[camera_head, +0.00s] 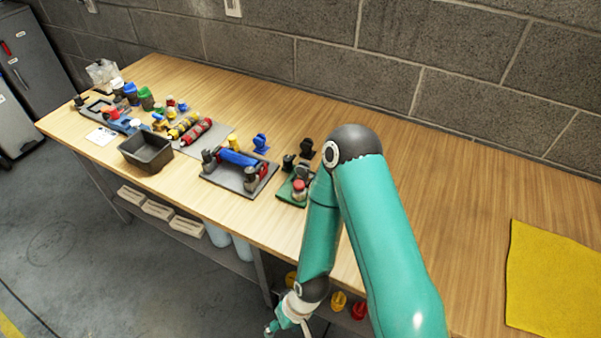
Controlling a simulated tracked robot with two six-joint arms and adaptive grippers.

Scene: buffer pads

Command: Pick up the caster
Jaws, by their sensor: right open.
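Small caster-like pieces stand on the wooden bench: a blue one (260,143) behind the grey tray, and a black one (305,150) to its right. They are too small to tell for sure which is the caster. My right gripper (271,329) is at the bottom edge of the picture, partly cut off, low in front of the bench and well away from these pieces. It is open, with nothing seen in it. My right arm hides part of the bench. My left gripper is not in view.
A grey tray (212,178) holds a blue roller. A green pad (285,194) with small parts lies beside my arm. A black bin (147,166) and several coloured parts stand at left. A yellow cloth (550,285) lies at right. The bench's right middle is bare.

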